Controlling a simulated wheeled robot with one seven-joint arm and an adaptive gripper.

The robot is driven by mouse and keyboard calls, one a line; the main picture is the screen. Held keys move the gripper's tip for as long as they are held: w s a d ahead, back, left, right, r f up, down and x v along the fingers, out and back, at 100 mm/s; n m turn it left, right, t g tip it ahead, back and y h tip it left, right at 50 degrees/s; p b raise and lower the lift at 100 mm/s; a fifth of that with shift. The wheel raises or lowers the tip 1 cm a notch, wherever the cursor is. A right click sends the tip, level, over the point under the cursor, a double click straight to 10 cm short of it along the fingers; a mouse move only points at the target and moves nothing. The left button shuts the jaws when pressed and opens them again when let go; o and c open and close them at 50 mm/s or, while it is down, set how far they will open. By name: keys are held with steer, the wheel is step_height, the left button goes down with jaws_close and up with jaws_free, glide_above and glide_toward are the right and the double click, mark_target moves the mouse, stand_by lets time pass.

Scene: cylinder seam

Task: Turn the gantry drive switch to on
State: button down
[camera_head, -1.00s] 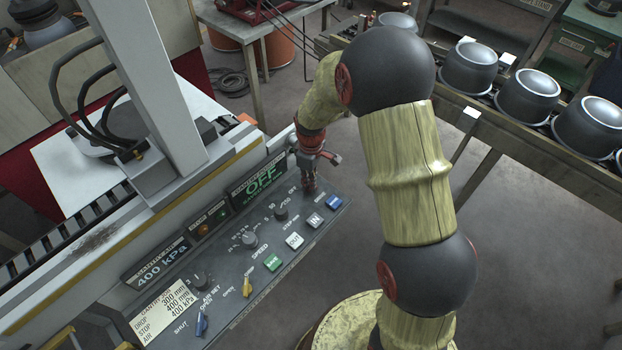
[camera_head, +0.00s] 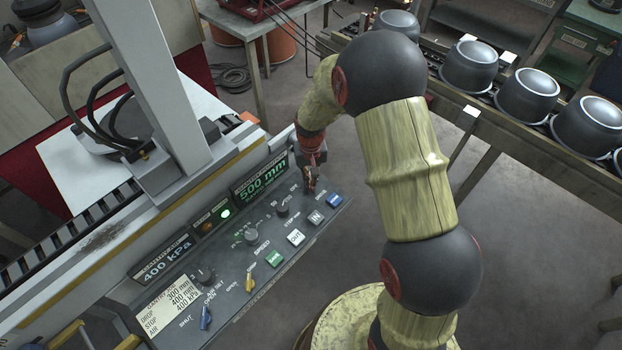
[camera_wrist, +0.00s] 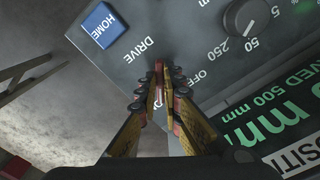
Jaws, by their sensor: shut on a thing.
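The control panel (camera_head: 225,265) slopes in front of the gantry. My gripper (camera_head: 312,186) is at its far right end, fingers down at the panel. In the wrist view my fingertips (camera_wrist: 160,70) are closed together beside the printed DRIVE label (camera_wrist: 140,53) and the partly covered OFF label (camera_wrist: 193,83). The position display (camera_head: 262,183) reads 500 mm in green. The lamp (camera_head: 225,212) beside it glows bright.
The blue HOME button (camera_wrist: 103,25) and a round knob (camera_wrist: 246,17) flank my fingers in the wrist view. Green and white buttons (camera_head: 296,237) and a yellow lever (camera_head: 250,283) lie along the panel. A conveyor (camera_head: 515,125) with dark cylinders stands at right.

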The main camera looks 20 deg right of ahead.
steer(key=shift+m, duration=0.8)
steer(key=c, duration=2.1)
jaws_free()
steer(key=shift+o, duration=0.7)
step_height(320, 180, up, 12)
